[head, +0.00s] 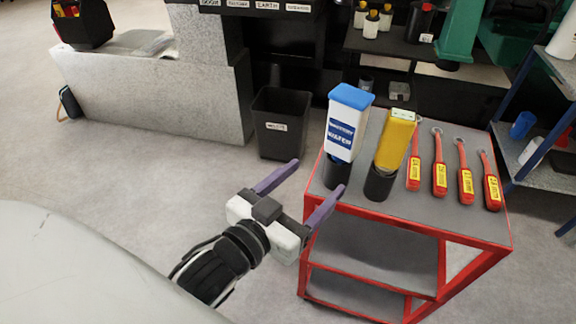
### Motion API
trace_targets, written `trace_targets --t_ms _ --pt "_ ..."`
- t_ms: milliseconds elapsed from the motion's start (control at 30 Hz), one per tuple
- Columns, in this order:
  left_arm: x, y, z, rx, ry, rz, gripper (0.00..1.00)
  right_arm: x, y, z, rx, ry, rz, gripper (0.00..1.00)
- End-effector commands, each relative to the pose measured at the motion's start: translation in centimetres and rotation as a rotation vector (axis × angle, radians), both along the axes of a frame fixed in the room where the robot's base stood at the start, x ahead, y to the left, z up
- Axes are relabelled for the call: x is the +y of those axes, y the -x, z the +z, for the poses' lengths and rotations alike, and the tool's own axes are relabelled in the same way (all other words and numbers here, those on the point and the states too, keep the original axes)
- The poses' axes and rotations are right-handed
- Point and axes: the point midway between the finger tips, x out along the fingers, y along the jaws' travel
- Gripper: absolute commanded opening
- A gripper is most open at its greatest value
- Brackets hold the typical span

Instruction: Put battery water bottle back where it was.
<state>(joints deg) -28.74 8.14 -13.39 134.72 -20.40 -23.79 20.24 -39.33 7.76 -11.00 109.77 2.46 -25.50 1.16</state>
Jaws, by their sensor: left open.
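The battery water bottle (341,137) is white with a blue cap and a blue label reading "BATTERY WATER". It stands upright in a black round holder (336,171) at the left corner of the red cart's grey top (432,212). My left gripper (309,185) is open, with two purple fingers spread. It is in front of and to the left of the bottle, near the cart's edge, and nothing shows between its fingers. One fingertip appears close to the bottle's holder; I cannot tell whether they touch. My right gripper is not in view.
A yellow container (394,141) stands in a second black holder (379,184) just right of the bottle. Several red-handled wrenches (439,178) lie farther right on the cart. A black waste bin (281,124) stands behind the gripper. Open floor (130,180) lies left.

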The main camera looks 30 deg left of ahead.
Motion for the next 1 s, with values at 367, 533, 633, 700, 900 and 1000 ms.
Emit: trace_targets --t_ms 367,533,633,700,900,1000 --pt "-0.4 11.3 -26.0 0.594 -0.038 -0.083 0.70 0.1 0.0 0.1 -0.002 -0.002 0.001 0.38" --pt "-0.3 13.9 -28.9 0.671 -0.038 -0.096 0.70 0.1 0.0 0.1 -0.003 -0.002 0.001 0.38" --pt "-0.3 14.0 -29.0 0.673 -0.037 -0.096 0.70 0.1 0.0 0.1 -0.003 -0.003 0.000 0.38" --pt "-0.3 14.0 -29.0 0.672 -0.037 -0.096 0.70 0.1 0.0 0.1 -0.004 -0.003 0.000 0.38" --pt "-0.3 13.9 -28.9 0.671 -0.037 -0.096 0.70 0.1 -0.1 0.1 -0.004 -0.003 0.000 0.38" --pt "-0.3 13.9 -28.9 0.671 -0.038 -0.097 0.70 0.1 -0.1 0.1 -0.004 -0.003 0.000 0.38"
